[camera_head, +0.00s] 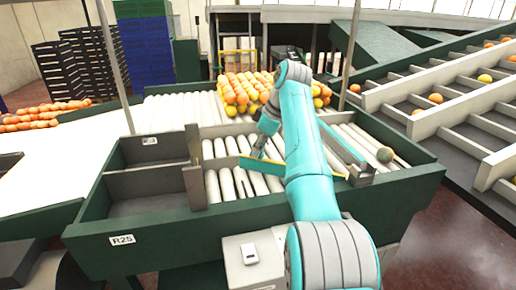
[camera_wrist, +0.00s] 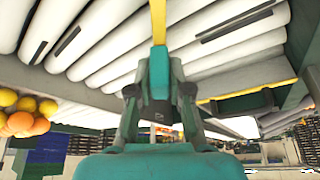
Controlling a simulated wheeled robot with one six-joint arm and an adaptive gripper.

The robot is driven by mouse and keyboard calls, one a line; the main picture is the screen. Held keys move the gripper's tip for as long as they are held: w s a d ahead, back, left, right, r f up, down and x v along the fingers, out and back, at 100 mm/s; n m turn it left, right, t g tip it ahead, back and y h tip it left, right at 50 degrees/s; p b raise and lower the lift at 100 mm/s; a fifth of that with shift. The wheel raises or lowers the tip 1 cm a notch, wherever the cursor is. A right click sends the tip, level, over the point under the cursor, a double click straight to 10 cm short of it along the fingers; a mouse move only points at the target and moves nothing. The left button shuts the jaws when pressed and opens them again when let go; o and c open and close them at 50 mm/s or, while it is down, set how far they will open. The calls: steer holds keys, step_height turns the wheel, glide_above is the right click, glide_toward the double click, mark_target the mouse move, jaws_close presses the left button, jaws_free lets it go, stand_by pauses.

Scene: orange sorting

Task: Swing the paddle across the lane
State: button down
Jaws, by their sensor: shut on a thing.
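The paddle (camera_head: 262,166) is a teal bar with yellow on it, lying across the white rollers near the middle of the lane (camera_head: 228,185). My gripper (camera_head: 259,150) is at the paddle, low over the rollers. In the wrist view my gripper (camera_wrist: 159,100) is shut on a teal part of the paddle (camera_wrist: 160,68), with a yellow strip running up from it. The exact contact is partly hidden by my fingers. A second teal bar (camera_head: 341,142) lies slanted over the rollers to the right of my arm.
Oranges and yellow fruit (camera_head: 240,92) are heaped behind the lane. A green frame (camera_head: 180,235) with grey dividers surrounds the lane. Sloped chutes with a few oranges (camera_head: 436,98) stand at the right.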

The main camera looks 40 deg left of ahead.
steer(key=shift+w, duration=0.1)
steer(key=shift+w+a+m+t, duration=0.15)
steer(key=shift+w+m, duration=0.2)
steer(key=shift+w, duration=0.35)
steer(key=shift+w+a+m+t, duration=0.15)
steer(key=shift+w+m, duration=0.2)
steer(key=shift+w, duration=0.3)
steer(key=c, duration=1.1)
jaws_free()
steer(key=shift+d+r, duration=0.1)
steer(key=shift+r, duration=0.05)
steer(key=v, duration=1.1)
steer(key=shift+d+r, duration=0.25)
